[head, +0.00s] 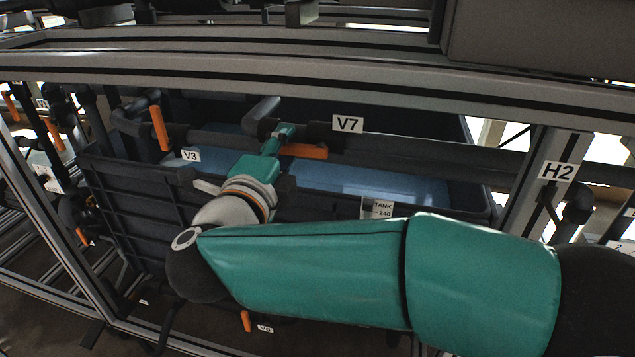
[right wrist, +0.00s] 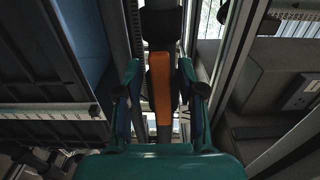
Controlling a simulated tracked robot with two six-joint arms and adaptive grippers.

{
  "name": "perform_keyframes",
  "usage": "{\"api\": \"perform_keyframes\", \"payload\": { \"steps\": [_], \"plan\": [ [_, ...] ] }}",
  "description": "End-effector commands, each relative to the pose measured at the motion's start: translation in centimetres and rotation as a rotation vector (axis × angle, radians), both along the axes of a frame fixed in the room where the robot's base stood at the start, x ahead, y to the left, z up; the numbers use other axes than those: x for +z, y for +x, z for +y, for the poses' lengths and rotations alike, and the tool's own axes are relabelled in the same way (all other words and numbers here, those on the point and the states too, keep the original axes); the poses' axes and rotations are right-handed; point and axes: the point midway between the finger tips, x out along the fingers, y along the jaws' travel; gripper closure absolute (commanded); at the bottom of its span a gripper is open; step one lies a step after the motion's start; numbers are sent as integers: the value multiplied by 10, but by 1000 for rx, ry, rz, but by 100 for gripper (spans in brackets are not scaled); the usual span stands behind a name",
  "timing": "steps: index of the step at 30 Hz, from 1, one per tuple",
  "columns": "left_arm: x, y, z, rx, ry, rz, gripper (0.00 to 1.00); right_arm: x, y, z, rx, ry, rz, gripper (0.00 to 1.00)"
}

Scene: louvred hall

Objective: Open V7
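The V7 label (head: 347,124) sits on a dark pipe above the tank. The V7 valve handle (head: 304,151) is an orange bar just below and left of the label, pointing right, roughly along the pipe. My right gripper (head: 284,133) is at the left end of this handle, its fingers partly hidden in the head view. In the right wrist view the orange handle (right wrist: 160,82) lies between the two fingers of my right gripper (right wrist: 160,88). The fingers are apart, with visible gaps on both sides of the handle. My left gripper is not in view.
The dark tank (head: 470,205) with blue inside lies behind and below my right arm. An orange V3 handle (head: 159,128) stands to the left. Metal frame bars (head: 300,75) cross above, and an H2 post (head: 545,185) stands at right.

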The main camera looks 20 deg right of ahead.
Motion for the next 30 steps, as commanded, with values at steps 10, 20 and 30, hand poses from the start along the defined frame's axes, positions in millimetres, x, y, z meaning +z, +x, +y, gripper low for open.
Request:
{"api": "perform_keyframes", "payload": {
  "steps": [10, 20, 30],
  "plan": [
    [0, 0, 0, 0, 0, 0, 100, 1, -1, 1, 1, -2, -1, 54],
    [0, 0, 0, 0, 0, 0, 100, 1, -30, 19, 3, -1, -2, 54],
    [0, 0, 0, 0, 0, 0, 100, 1, -58, 36, 1, -2, -3, 54]
  ]
}}
